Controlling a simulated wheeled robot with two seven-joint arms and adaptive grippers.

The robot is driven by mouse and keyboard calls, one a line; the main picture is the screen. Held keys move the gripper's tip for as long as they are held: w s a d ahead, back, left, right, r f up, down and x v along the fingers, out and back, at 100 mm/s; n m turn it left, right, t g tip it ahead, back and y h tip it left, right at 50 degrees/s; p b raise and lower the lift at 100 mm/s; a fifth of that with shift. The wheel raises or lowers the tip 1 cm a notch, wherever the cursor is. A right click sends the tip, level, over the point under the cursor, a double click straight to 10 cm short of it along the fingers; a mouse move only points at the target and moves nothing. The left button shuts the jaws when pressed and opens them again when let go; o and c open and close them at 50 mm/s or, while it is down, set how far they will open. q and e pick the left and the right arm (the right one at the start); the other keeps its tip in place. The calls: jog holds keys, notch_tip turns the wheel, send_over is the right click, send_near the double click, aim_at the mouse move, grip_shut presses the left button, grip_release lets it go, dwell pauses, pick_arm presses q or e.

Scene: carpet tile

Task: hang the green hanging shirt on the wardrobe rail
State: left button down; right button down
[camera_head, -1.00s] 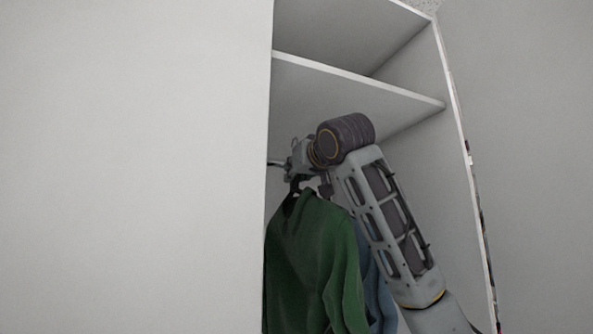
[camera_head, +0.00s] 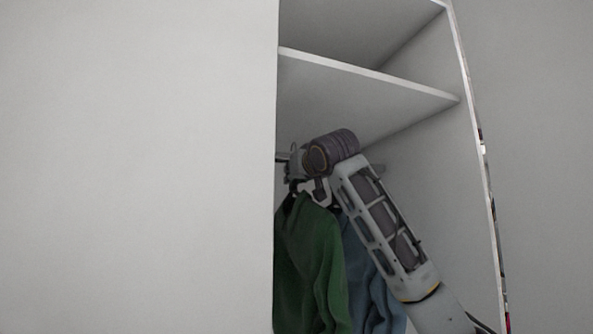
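The green hanging shirt (camera_head: 310,265) hangs inside the wardrobe, at the left of its opening. Its left part is hidden by the white panel, and its lower end is out of frame. A short piece of the wardrobe rail (camera_head: 283,157) shows under the shelf, by the panel edge. My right gripper (camera_head: 316,190) is up at the rail, just above the green shirt's shoulders and the dark hanger top. Whether its fingers are closed on the hanger, and whether the hook is on the rail, cannot be made out. My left gripper is not in view.
A blue shirt (camera_head: 365,285) hangs behind the green one, partly covered by it and by my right arm. The shelf (camera_head: 380,80) is close above my wrist. The wardrobe's right side wall (camera_head: 465,180) bounds the space. A large white panel (camera_head: 140,170) fills the left.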

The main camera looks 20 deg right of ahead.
aim_at(289, 195)
jog(key=shift+w+a+p, duration=0.1)
jog(key=shift+w+p, duration=0.85)
jog(key=shift+w, duration=1.05)
jog(key=shift+f+b, duration=0.8)
jog(key=shift+f, duration=0.25)
jog(key=c, duration=1.3)
grip_release()
jog(key=shift+s, duration=0.1)
jog(key=shift+c, duration=0.2)
jog(key=shift+s, duration=0.9)
jog(key=shift+s+d, duration=0.2)
jog(key=shift+s, duration=4.9)
